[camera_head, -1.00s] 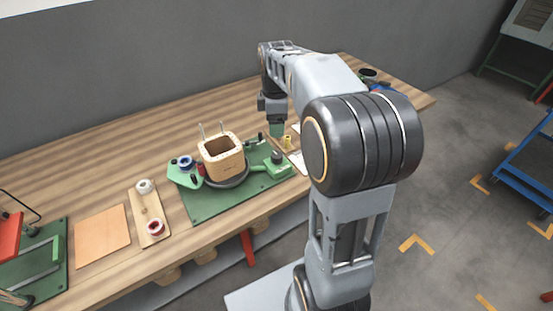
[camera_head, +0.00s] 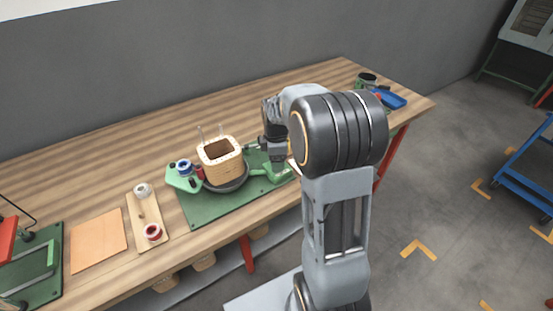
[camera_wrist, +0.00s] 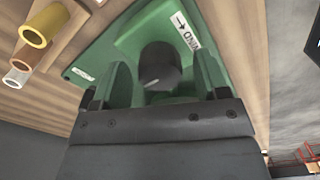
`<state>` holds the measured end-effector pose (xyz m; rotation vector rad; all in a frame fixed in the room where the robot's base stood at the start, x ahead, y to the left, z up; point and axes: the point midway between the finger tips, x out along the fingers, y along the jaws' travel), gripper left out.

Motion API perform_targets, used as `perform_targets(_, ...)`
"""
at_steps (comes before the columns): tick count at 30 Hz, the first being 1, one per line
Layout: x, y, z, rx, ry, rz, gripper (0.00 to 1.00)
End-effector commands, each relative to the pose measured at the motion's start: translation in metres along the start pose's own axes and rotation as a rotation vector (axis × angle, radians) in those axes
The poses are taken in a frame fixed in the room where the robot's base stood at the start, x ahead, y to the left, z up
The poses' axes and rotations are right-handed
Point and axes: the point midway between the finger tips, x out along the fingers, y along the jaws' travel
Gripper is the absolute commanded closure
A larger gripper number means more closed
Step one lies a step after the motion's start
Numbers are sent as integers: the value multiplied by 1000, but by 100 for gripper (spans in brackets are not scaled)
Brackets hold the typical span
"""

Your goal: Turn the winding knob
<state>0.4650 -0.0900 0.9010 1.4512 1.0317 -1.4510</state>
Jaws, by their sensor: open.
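The winding knob (camera_wrist: 160,66) is a dark round knob with a light pointer mark. It sits on a green housing with a "WIND" arrow label (camera_wrist: 187,30). My gripper (camera_wrist: 161,72) is open, with one green finger on each side of the knob; I cannot tell whether either finger touches it. In the head view my gripper (camera_head: 276,155) points down over the green housing (camera_head: 268,174) at the right of the winding fixture and hides the knob. The wooden coil former (camera_head: 222,172) stands on the fixture's dark turntable.
The green base plate (camera_head: 215,212) lies on the wooden bench. A board with spools (camera_head: 140,205) and an orange sheet (camera_head: 98,240) lie to the left. A blue tray (camera_head: 390,98) is at the far right end. Tan and yellow tubes (camera_wrist: 45,22) show in the wrist view.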

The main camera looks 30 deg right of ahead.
Motion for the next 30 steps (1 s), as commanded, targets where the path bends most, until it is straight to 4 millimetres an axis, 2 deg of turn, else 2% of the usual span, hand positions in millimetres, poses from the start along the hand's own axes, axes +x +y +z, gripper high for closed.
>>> perform_targets(11, 3, 0, 0, 0, 0, 0, 33)
perform_targets(26, 3, 0, 0, 0, 0, 0, 81)
perform_targets(30, 3, 0, 0, 6, 0, 0, 81)
